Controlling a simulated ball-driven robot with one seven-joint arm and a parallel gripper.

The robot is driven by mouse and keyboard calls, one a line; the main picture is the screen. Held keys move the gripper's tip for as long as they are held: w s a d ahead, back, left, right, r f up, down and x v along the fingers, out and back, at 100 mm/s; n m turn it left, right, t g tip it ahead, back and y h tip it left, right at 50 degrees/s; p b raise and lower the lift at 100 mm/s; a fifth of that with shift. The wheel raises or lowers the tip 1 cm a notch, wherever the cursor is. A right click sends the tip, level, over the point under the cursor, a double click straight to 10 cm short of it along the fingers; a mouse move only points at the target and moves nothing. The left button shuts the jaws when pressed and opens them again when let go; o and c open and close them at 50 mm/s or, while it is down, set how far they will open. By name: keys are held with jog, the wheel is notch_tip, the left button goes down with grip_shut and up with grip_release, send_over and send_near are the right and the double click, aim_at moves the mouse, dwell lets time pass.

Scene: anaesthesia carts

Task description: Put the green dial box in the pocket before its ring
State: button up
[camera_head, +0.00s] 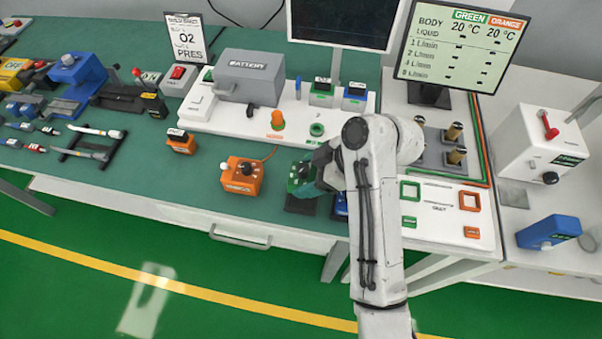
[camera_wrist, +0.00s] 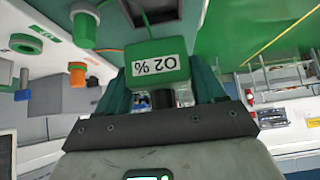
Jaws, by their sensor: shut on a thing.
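The green dial box (camera_head: 301,186) is held in my gripper (camera_head: 318,178) near the front edge of the green bench. In the wrist view the green box (camera_wrist: 157,66), with a white "O2 %" label, sits between my two teal fingers (camera_wrist: 158,85). A dark square recess or pad (camera_head: 300,207) shows just below the box, partly covered by it; it also shows in the wrist view (camera_wrist: 150,12). Whether the box touches it I cannot tell. A green ring (camera_head: 317,130) is on the white board behind. The box's far side is hidden.
An orange dial box (camera_head: 242,176) with a cable stands left of the green box. The white board (camera_head: 240,122) carries an orange knob (camera_head: 278,120). A white panel (camera_head: 440,222) with green and orange square frames lies to the right. Bare bench lies left of the orange box.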

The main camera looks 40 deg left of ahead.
jog(key=b, duration=0.5)
send_over(307, 201)
jog(key=shift+w+a+f, duration=0.1)
jog(key=shift+f, duration=1.55)
jog(key=shift+w+f, duration=0.1)
jog(key=shift+f, duration=1.55)
jog(key=shift+f+b, duration=0.25)
jog(key=shift+b, duration=0.1)
jog(key=shift+f, duration=0.3)
jog(key=shift+s+d+f+b, duration=0.15)
jog(key=shift+d+f+b, duration=0.05)
jog(key=shift+f+b, duration=0.3)
jog(key=shift+f, duration=0.2)
jog(key=o, duration=1.7)
jog(key=shift+a+f, duration=0.15)
jog(key=shift+s, duration=0.15)
jog(key=v, duration=0.4)
jog(key=a+b+v, duration=0.1)
jog(key=v, duration=0.7)
jog(key=shift+w+r, duration=0.3)
jog(key=shift+r, duration=0.4)
